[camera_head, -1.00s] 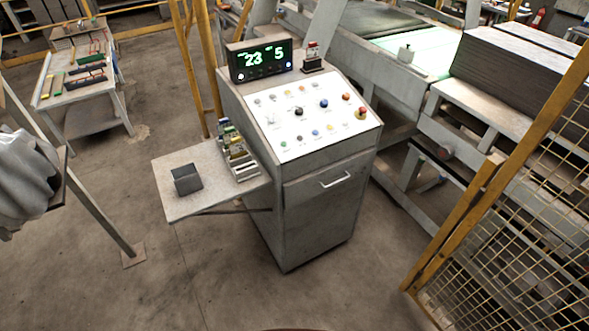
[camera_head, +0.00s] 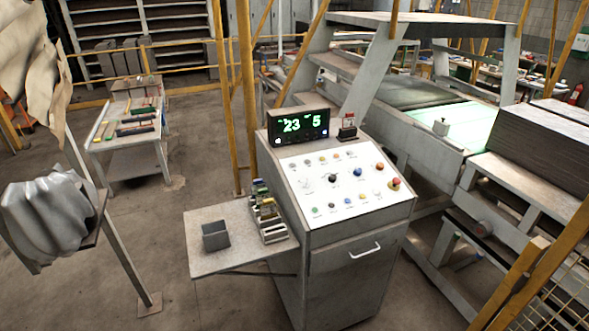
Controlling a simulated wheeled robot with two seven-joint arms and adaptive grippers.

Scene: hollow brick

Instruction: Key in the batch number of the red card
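A grey control console (camera_head: 352,262) stands in the middle of the view. Its sloped white panel (camera_head: 343,183) carries several coloured buttons and knobs. A black display (camera_head: 298,126) on top shows green digits, "23" and "5". A small holder with a red and white piece (camera_head: 347,126) stands right of the display; I cannot tell whether it is the red card. A rack of several coloured cards or blocks (camera_head: 268,212) sits on the side shelf (camera_head: 228,262). A dark grey block-like holder (camera_head: 215,236) is also on that shelf. Neither of my grippers is in view.
A table with coloured tools (camera_head: 128,127) is at the back left. A grey draped sack shape (camera_head: 52,217) on a stand is at the left. A conveyor (camera_head: 455,124) and dark stacked slabs (camera_head: 545,146) are at the right. Yellow posts (camera_head: 248,95) rise behind the console. Floor left of the shelf is open.

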